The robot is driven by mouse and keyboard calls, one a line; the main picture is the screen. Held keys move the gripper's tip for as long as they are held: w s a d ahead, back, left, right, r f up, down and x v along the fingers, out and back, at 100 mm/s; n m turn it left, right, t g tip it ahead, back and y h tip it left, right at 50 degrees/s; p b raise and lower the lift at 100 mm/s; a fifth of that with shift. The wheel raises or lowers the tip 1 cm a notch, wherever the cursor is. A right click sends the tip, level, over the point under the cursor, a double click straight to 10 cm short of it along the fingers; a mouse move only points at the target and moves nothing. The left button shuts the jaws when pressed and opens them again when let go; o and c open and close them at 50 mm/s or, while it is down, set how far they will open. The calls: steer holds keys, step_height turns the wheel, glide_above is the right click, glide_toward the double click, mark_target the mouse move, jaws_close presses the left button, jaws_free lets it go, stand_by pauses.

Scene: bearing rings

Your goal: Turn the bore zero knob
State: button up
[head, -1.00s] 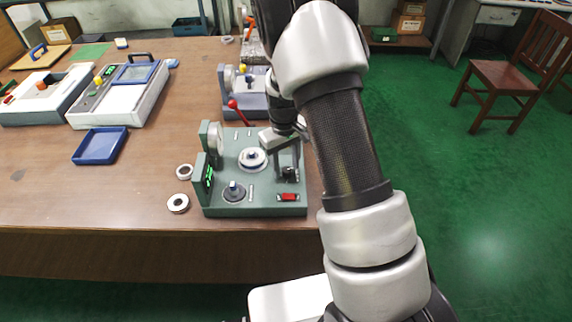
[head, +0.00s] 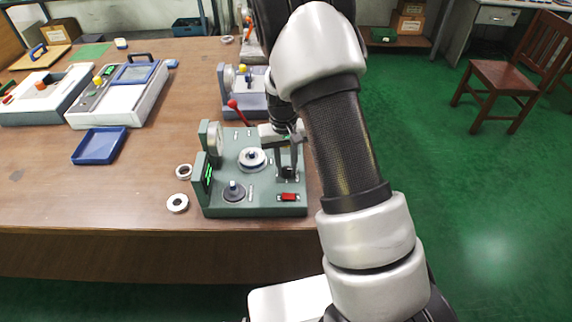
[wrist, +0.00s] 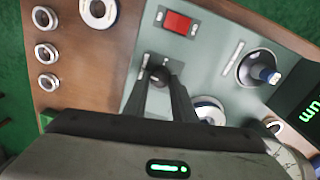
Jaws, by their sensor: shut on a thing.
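The green bore gauge (head: 262,208) stands near the front edge of the table. A small dark knob (wrist: 159,74) on its top plate, taken to be the bore zero knob, sits beside the red switch (wrist: 178,22). My gripper (head: 288,175) points down at the right side of the gauge; in the wrist view its dark fingers (wrist: 157,78) are closed around the knob. In the head view the fingers mostly hide the knob. The red switch also shows in the head view (head: 288,197). The knob's marking cannot be read.
A dark round dial with a post (head: 234,190), a silver round stage (head: 252,158) and a green-lit display (head: 208,176) are on the gauge. A red-balled lever (head: 232,104) rises behind. A blue tray (head: 100,146) is further left.

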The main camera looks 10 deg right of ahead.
mark_target(284, 169)
steer(key=o, duration=1)
steer(key=shift+o, duration=0.2)
step_height(284, 169, up, 17)
steer(key=shift+a+r+p, duration=0.2)
steer(key=shift+a+p, duration=0.15)
steer(key=shift+p, duration=0.05)
steer(key=s+r+t+y+p, duration=0.1)
steer(key=s+r+t+p, duration=0.2)
steer(key=s+r, duration=1.05)
steer(key=s+d+r+t+p, duration=0.1)
steer(key=s+r, duration=0.4)
steer(key=s, duration=0.6)
steer(key=shift+s+t+h+p, duration=0.35)
steer(key=shift+t+p, duration=0.2)
steer(key=shift+t, duration=0.25)
